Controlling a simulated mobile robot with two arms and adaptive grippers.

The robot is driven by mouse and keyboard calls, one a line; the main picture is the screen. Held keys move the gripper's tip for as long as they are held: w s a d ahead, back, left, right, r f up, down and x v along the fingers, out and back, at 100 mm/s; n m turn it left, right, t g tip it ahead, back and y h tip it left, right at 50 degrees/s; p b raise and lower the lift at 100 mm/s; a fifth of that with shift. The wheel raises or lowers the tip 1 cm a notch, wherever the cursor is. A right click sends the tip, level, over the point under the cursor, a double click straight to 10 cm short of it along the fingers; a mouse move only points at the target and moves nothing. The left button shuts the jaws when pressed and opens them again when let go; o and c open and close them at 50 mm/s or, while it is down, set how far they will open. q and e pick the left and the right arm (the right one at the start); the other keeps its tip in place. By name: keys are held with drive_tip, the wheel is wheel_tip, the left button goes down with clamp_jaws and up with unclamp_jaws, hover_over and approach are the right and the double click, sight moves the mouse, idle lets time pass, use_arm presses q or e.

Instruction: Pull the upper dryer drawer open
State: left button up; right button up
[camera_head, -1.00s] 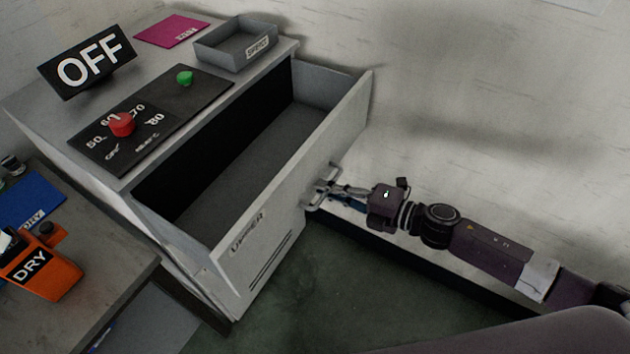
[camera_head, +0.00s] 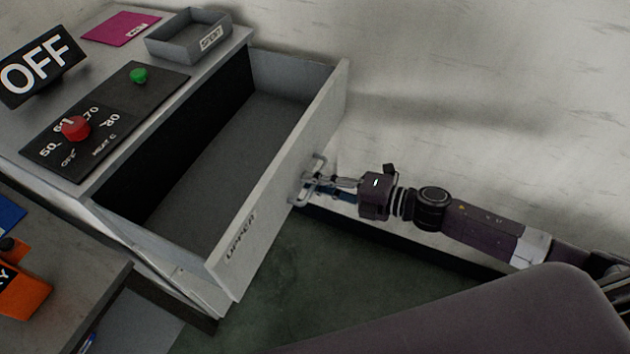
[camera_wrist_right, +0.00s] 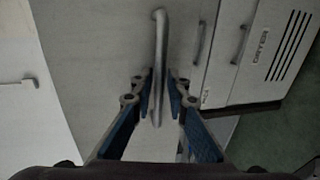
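The upper drawer (camera_head: 322,119) of the grey dryer cabinet (camera_head: 218,52) is pulled well out, and its inside looks empty. Its front bears the label UPPER. A metal bar handle (camera_head: 318,163) is on the drawer front; it also shows in the right wrist view (camera_wrist_right: 159,60). My right gripper (camera_head: 318,182) is shut on this handle. In the right wrist view the bar lies between its two blue-padded fingers (camera_wrist_right: 160,90). My left gripper is not in view.
On the cabinet top are an OFF sign (camera_head: 42,72), a control panel with a red knob (camera_head: 75,129) and green button (camera_head: 138,76), a grey tray (camera_head: 189,45) and a magenta sheet (camera_head: 120,28). A side table (camera_head: 85,275) holds an orange bin (camera_head: 22,285). A pale wall stands behind.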

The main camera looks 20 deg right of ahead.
drive_tip(key=v, duration=1.2)
drive_tip(key=shift+f, duration=0.1)
idle(0.6)
